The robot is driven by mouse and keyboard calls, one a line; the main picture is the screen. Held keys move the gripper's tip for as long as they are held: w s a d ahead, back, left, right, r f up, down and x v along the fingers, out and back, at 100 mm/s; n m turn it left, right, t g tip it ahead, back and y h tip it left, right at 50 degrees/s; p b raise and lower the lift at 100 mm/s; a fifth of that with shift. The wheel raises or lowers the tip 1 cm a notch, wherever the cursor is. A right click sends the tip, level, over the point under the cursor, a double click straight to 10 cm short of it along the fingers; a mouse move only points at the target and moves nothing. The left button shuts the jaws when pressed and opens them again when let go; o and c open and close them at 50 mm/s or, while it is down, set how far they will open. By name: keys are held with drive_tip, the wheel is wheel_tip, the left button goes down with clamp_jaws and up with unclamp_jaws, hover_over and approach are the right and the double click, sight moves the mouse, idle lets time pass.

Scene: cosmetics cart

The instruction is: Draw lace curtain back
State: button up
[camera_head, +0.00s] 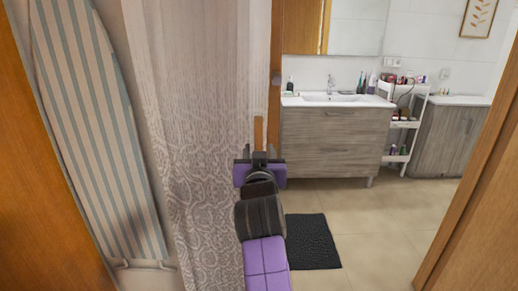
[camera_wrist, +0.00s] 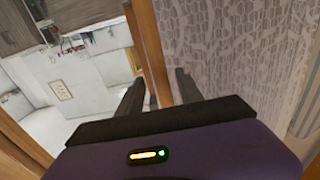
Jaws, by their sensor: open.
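The lace curtain (camera_head: 195,130) is pale and patterned and hangs in a long panel left of the middle in the head view. It fills the upper right of the wrist view (camera_wrist: 225,45). My gripper (camera_head: 258,153) is at the curtain's right edge, around mid-height. In the wrist view my gripper (camera_wrist: 160,88) is open, with its two dark fingers apart. A wooden strip (camera_wrist: 148,50) shows between the fingers, and the right finger overlaps the curtain in the picture. I cannot tell whether any finger touches the curtain.
A striped ironing board (camera_head: 85,120) stands at left, beside the curtain. Wooden frames border both sides of the head view. Beyond are a grey vanity (camera_head: 335,140), a white cart (camera_head: 400,140) with cosmetics and a dark mat (camera_head: 312,242). The tiled floor (camera_head: 375,220) is clear at right.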

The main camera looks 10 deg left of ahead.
drive_tip(key=s, duration=0.4)
drive_tip(key=shift+s+d, duration=0.2)
drive_tip(key=shift+d, duration=0.15)
